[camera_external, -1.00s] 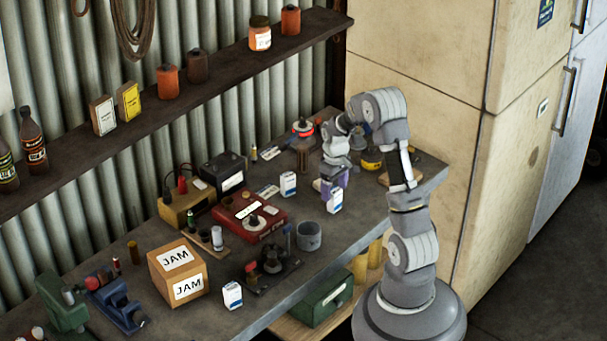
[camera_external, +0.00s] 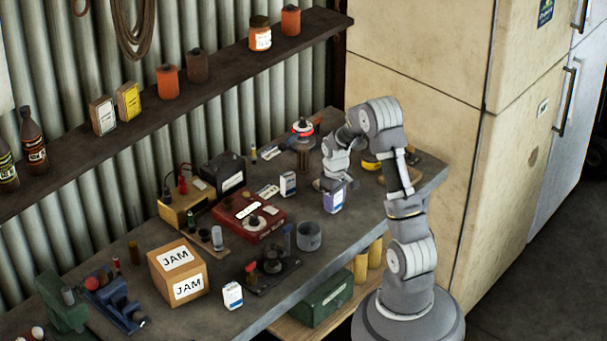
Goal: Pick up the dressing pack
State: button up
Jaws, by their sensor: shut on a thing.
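A small white-and-blue pack (camera_external: 333,203), which I take for the dressing pack, stands upright on or just above the grey bench, right of the middle. My gripper (camera_external: 333,192) points down over it and is shut on it, with the fingers at its upper sides. The gripper hides the pack's top. I cannot tell whether its base touches the bench. Two similar white-and-blue packs stand apart from it: one (camera_external: 288,184) to the left and behind, one (camera_external: 232,296) near the front edge by the jam box.
A grey metal cup (camera_external: 308,236) and a red case (camera_external: 249,217) stand left of my gripper. A red-topped lantern-like item (camera_external: 302,134) and a yellow tin (camera_external: 370,161) are behind. The jam box (camera_external: 178,272) is farther left. Bench (camera_external: 372,208) right of the pack is clear.

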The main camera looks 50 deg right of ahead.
jog(key=shift+r, duration=0.15)
jog(key=shift+r, duration=0.25)
notch_tip(320, 180, up, 3)
jog(key=shift+r+p, duration=0.2)
jog(key=shift+p, duration=0.9)
jog(key=s+a+p, duration=0.1)
jog(key=s+a, duration=0.2)
jog(key=s, duration=0.4)
jog(key=s+a+p, duration=0.1)
jog(key=s+a, duration=0.2)
jog(key=s, duration=0.5)
jog(key=shift+r, duration=0.4)
